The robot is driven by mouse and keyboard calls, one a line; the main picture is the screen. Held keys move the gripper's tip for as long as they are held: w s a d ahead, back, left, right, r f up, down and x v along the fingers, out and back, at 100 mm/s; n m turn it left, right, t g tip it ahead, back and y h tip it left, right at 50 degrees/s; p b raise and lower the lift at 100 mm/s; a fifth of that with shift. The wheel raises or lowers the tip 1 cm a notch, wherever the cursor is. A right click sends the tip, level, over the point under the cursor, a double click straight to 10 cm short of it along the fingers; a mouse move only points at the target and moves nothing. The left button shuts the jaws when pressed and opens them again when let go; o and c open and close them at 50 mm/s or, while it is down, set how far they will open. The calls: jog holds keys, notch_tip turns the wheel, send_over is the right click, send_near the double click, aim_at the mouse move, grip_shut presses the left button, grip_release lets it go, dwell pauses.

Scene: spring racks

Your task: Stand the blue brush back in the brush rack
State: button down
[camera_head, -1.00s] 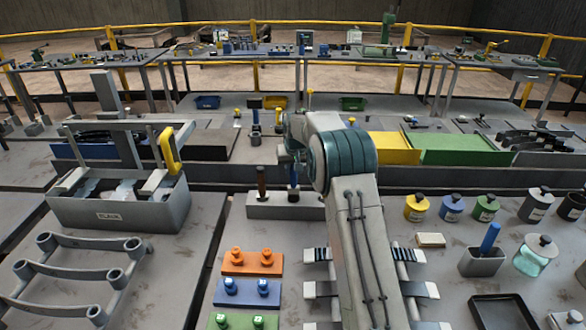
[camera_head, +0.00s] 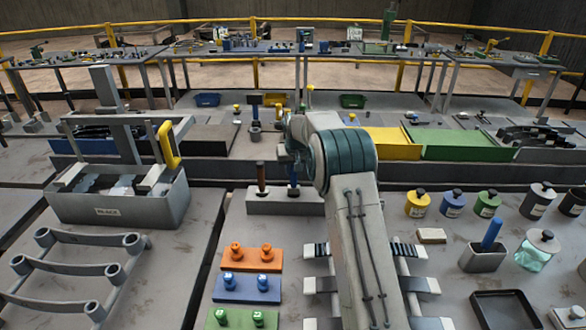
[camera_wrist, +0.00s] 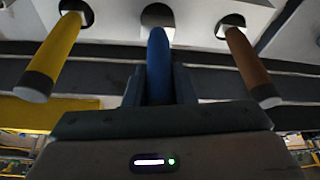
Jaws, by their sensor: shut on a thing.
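The blue brush (camera_wrist: 159,62) is held between the jaws of my gripper (camera_wrist: 160,88) in the wrist view. Its rounded far end overlaps the lower edge of the middle hole of the brush rack (camera_wrist: 195,22); I cannot tell whether it has entered. In the head view, the blue brush (camera_head: 293,181) appears upright over the right part of the pale brush rack (camera_head: 285,205), below my gripper (camera_head: 293,163), which my arm partly hides. A yellow brush (camera_wrist: 52,58) and a brown brush (camera_wrist: 250,65) stand in the holes either side.
An orange block (camera_head: 251,260) and a blue block (camera_head: 246,290) with pegs lie in front of the rack. A grey box (camera_head: 120,205) stands left. Lidded jars (camera_head: 417,204) and a grey cup (camera_head: 483,259) with a blue handle stand right.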

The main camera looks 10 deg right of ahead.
jog(key=shift+f+b, duration=0.75)
jog(key=shift+f, duration=0.4)
jog(key=c, duration=0.7)
grip_release()
jog(key=shift+o, duration=0.2)
jog(key=shift+r+p, duration=2.05)
jog(key=shift+r, duration=1.5)
